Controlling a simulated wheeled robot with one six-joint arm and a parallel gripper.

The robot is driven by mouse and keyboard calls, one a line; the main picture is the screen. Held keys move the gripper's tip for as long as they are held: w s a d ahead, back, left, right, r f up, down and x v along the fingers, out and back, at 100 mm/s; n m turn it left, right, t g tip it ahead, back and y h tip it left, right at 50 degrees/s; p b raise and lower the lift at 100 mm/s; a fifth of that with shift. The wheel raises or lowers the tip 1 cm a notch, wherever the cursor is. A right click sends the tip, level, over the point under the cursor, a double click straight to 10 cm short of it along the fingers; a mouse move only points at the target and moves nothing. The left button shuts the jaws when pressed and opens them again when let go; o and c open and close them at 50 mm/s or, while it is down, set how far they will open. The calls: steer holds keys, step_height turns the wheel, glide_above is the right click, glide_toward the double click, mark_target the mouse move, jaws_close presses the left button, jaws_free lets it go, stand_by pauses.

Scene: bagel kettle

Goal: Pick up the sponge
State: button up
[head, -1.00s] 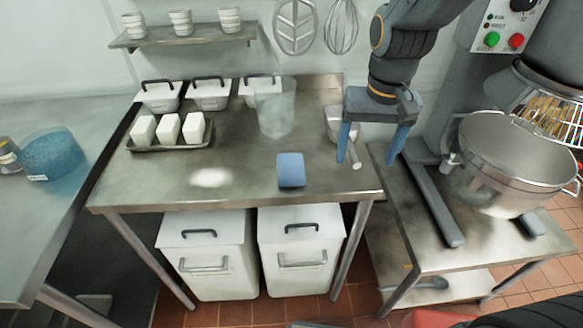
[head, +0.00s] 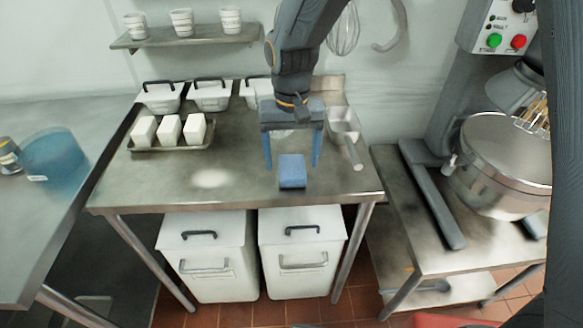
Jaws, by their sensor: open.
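A blue sponge (head: 292,172) lies on the steel table (head: 150,180), near its front edge and right of the middle. My gripper (head: 292,162) is open and points down. In the picture its two blue fingers stand to the left and right of the sponge's upper part. I cannot tell how high the fingertips are above the table, or whether they touch the sponge. Nothing is seen between the fingers except the sponge and bare table.
A metal scoop (head: 345,135) lies right of my gripper. A tray (head: 170,148) with white blocks and several lidded tubs (head: 210,97) stand at the back left. A clear container is mostly hidden behind my gripper. A mixer bowl (head: 497,165) stands at right.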

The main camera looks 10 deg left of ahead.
mark_target(292, 166)
steer(key=shift+f, duration=0.95)
steer(key=c, duration=1.1)
step_height(292, 166, up, 10)
steer(key=shift+r+b, duration=0.1)
steer(key=shift+b, duration=0.8)
